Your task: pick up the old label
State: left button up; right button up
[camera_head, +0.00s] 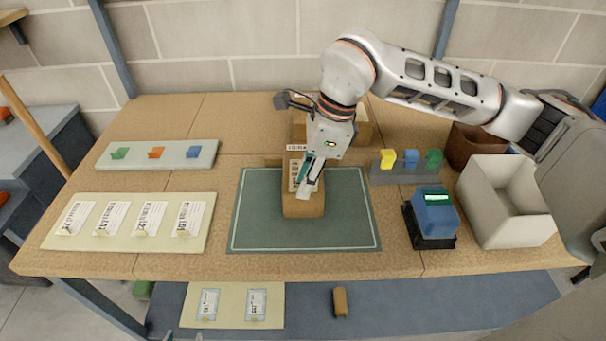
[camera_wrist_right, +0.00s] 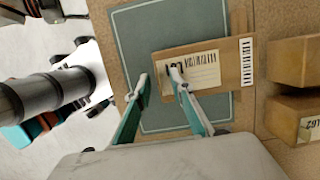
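The old label (camera_head: 293,174) is a cream, printed barcode label on top of a brown carton (camera_head: 303,208), which rests on a green mat. The label also shows in the right wrist view (camera_wrist_right: 203,70), lying flat on the carton. My right gripper (camera_head: 308,190) reaches down over the carton. In the right wrist view its two fingers (camera_wrist_right: 158,80) are apart. One fingertip is over the label's end, the other beside the carton's edge. Whether a fingertip touches the label cannot be told. Part of the label is hidden behind the gripper in the head view. My left gripper is not in view.
The green mat (camera_head: 255,230) has bare room around the carton. Another carton (camera_head: 365,133) stands behind. A label sheet (camera_head: 55,235) lies left, below a tray of coloured clips (camera_head: 178,163). Right are a clip rack (camera_head: 390,176), a blue device (camera_head: 436,218) and a white bin (camera_head: 515,230).

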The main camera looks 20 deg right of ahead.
grip_shut()
jog(key=shift+r, duration=0.15)
notch_tip(320, 180, up, 23)
jog(key=p, duration=0.2)
dwell(0.7)
dwell(0.4)
